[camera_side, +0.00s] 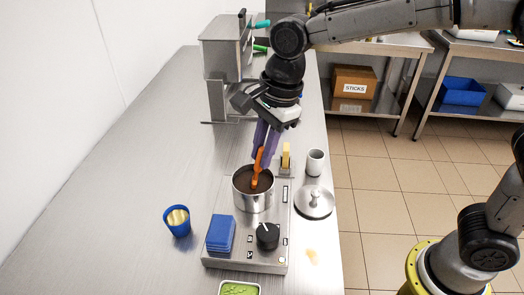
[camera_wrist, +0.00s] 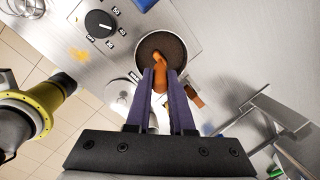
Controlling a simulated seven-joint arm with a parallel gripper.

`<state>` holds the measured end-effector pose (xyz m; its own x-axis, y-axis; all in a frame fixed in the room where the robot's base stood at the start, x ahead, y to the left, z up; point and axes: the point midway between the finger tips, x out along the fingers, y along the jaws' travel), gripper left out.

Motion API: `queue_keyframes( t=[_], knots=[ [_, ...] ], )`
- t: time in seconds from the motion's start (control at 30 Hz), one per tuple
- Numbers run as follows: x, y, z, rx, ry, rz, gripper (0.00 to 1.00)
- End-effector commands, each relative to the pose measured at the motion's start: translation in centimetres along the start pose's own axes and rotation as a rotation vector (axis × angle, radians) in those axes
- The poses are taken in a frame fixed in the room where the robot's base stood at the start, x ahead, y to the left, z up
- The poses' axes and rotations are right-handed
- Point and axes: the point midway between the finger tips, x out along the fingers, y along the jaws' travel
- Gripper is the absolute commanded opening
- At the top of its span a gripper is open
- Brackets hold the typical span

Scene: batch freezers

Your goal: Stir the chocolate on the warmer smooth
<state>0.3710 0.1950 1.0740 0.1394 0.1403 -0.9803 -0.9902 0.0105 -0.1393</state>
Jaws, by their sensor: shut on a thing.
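A steel pot (camera_side: 253,199) of brown chocolate (camera_side: 262,184) stands on the warmer (camera_side: 228,257), a flat metal unit with a black knob (camera_side: 268,236). My gripper (camera_side: 262,151) has purple fingers and is above the pot, shut on an orange spatula (camera_side: 257,165). The spatula's lower end is in the pot, at the chocolate; how deep it reaches I cannot tell. In the wrist view the purple fingers (camera_wrist: 160,80) close on the orange spatula (camera_wrist: 158,66) over the round brown surface (camera_wrist: 172,44). The fingers hide part of the spatula.
A lid (camera_side: 314,203) and a grey cup (camera_side: 315,162) are right of the pot. A blue cup (camera_side: 177,221) stands left, blue cloths (camera_side: 220,233) lie on the warmer's front, and a green-filled tray (camera_side: 239,288) is in front. A metal machine (camera_side: 226,65) stands behind.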

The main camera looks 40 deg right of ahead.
Motion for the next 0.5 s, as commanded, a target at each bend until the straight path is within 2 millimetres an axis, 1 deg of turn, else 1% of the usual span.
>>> queue_keyframes(
  t=[0.5],
  knots=[
    [-3.7, -0.6, 0.6, -0.001, -0.001, -0.003, 0.00]
  ],
)
